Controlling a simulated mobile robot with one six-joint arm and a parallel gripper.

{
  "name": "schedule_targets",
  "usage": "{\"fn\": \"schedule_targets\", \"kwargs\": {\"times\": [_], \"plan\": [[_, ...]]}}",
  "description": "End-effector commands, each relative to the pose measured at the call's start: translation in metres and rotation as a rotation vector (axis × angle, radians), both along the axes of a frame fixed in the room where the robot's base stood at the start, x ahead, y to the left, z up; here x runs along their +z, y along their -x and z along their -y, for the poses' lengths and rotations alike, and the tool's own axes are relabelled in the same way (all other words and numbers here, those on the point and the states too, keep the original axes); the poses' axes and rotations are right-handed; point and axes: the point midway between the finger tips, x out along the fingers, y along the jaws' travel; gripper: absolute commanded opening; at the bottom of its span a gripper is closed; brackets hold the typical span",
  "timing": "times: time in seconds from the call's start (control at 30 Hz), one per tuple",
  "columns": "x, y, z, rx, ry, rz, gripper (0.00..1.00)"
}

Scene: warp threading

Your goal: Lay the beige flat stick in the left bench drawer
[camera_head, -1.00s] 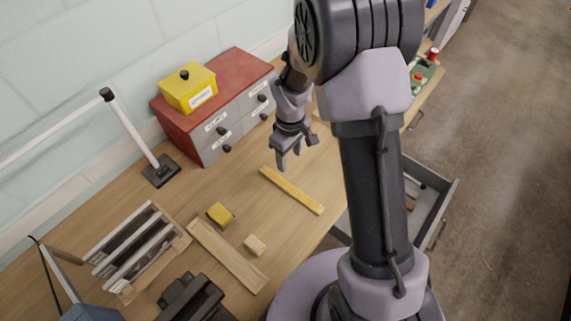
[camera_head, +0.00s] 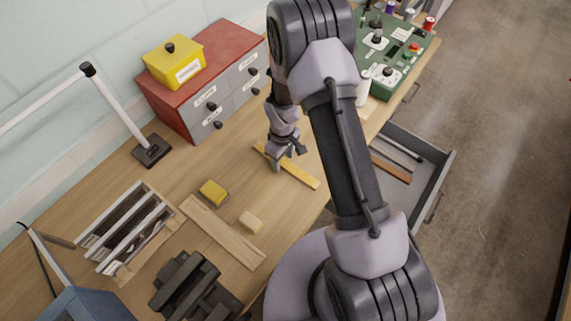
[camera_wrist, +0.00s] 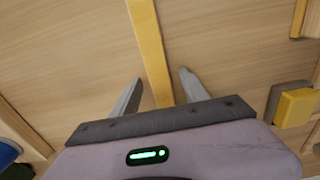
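The beige flat stick (camera_head: 299,175), yellowish in tone, lies flat on the wooden bench in the head view. My gripper (camera_head: 288,164) is low over its far half and hides part of it. In the wrist view the stick (camera_wrist: 149,45) runs between the two spread fingers of my gripper (camera_wrist: 161,76), with a gap on each side. The gripper is open and empty. A pulled-out bench drawer (camera_head: 435,185) is at the right, partly hidden behind my arm. It holds a brown strip (camera_head: 391,169) and a thin dark one.
A wider wooden board (camera_head: 222,233), a yellow block (camera_head: 213,192) and a pale block (camera_head: 251,222) lie left of the stick. A red-topped cabinet (camera_head: 210,70) stands at the back, and a green panel (camera_head: 393,60) at the far right. Slotted racks are at left.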

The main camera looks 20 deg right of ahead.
Motion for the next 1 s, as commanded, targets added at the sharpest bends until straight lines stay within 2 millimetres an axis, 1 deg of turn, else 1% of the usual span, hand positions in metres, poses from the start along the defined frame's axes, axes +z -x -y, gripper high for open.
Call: {"fn": "schedule_targets", "kwargs": {"times": [0.03, 0.23, 0.27, 0.5, 0.6, 0.73, 0.87, 1.0], "plan": [[0.0, 0.0, 0.0, 0.0, 0.0, 0.0, 0.41], [0.0, 0.0, 0.0, 0.0, 0.0, 0.0, 0.02], [0.0, 0.0, 0.0, 0.0, 0.0, 0.0, 0.0], [0.0, 0.0, 0.0, 0.0, 0.0, 0.0, 0.0], [0.004, 0.0, 0.0, 0.0, 0.0, 0.0, 0.0], [0.016, 0.0, 0.0, 0.0, 0.0, 0.0, 0.0], [0.036, 0.0, 0.0, 0.0, 0.001, 0.001, 0.0], [0.039, 0.027, 0.002, -0.001, 0.001, -0.004, 0.0]]}}
